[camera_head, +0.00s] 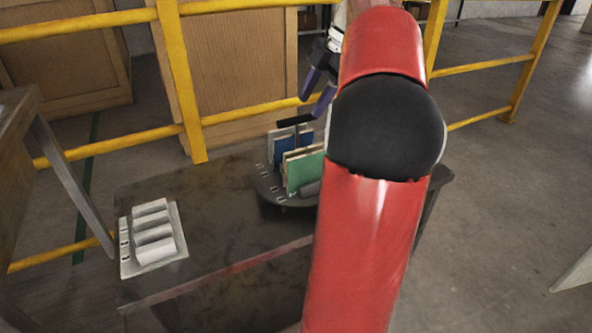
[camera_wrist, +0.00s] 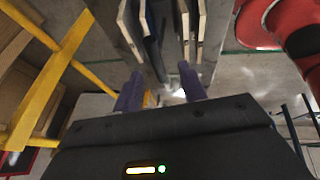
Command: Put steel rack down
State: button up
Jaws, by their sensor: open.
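The steel rack (camera_head: 270,189) is a dark, round-based stand with pale marks along its rim. It rests on the dark table and holds upright tiles, among them a blue tile (camera_head: 281,150) and a green tile (camera_head: 305,170). A dark T-shaped handle (camera_head: 295,122) rises from it. My gripper (camera_head: 318,92) has purple fingers and is open just above and right of the handle. In the wrist view my open gripper (camera_wrist: 160,90) has nothing between its fingertips, and tile edges (camera_wrist: 190,25) show beyond them. My red arm hides the rack's right side.
A white block-shaped holder (camera_head: 152,238) with several ridges stands at the table's left. The dark table (camera_head: 200,215) is bare between it and the rack. Yellow railings (camera_head: 180,85) and wooden crates (camera_head: 235,60) stand behind. Another table (camera_head: 30,120) is at far left.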

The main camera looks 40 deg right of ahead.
aim_at(299, 117)
jog(key=x, duration=0.5)
jog(key=shift+w+a+r, duration=0.15)
jog(key=shift+w+a, duration=0.1)
grip_shut()
jog(key=shift+r, duration=0.15)
dwell(1.0)
